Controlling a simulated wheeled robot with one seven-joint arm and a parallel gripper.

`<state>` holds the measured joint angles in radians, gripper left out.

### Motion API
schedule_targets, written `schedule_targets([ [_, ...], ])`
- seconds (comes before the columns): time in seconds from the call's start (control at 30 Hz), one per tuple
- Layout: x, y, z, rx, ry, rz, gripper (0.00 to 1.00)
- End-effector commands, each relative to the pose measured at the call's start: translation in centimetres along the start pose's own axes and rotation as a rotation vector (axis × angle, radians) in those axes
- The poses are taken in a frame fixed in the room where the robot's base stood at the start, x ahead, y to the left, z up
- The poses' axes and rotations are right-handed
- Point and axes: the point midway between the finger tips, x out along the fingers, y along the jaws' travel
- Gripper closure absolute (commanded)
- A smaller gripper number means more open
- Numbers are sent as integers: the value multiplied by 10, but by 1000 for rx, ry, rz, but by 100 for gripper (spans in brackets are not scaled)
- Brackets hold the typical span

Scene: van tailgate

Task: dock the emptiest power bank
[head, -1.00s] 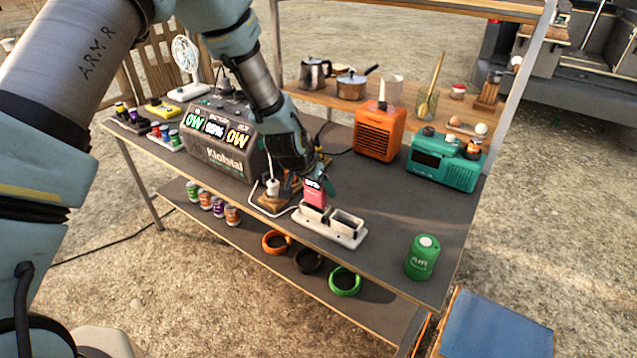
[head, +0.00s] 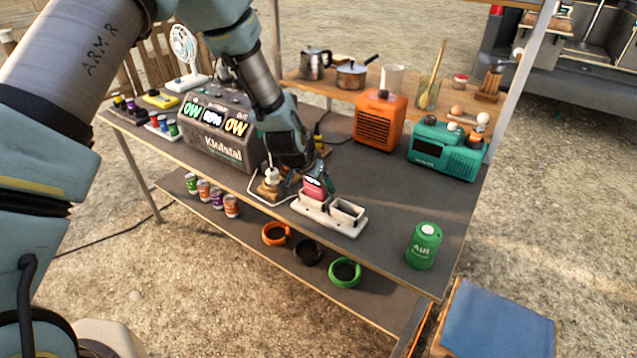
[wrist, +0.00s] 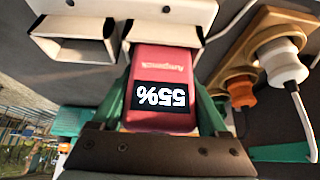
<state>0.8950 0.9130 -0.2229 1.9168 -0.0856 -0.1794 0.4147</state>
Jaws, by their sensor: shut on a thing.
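A red power bank (wrist: 163,75) is held between the green fingers of my gripper (wrist: 170,118). Its display reads 55%, upside down in the wrist view. In the head view my gripper (head: 318,180) holds the power bank (head: 314,190) upright over the left slot of the white two-slot dock (head: 345,228). Its lower end sits at the slot's mouth and looks partly inside; how deep is hidden. The dock's other slot (head: 346,212) is empty; it also shows in the wrist view (wrist: 75,45).
A power station (head: 215,135) stands left of the dock, with a plug on a wooden block (head: 270,188) between. An orange heater (head: 380,120) and a teal radio (head: 445,150) stand behind. A green canister (head: 423,246) is at right.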

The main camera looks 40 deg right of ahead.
Motion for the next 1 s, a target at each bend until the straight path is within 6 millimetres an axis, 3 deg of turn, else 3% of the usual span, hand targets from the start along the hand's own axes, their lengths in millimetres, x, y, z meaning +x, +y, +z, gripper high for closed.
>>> schedule_targets([
  [0.37, 1, 1, 9, -2, -15, 3, 93],
  [0.4, 1, 1, 9, -2, -16, 3, 18],
  [0.57, 1, 1, 10, -2, -18, 4, 0],
  [0.83, -1, 0, 10, -3, -19, 4, 0],
  [1.0, -18, 0, 8, -2, -13, 1, 0],
])
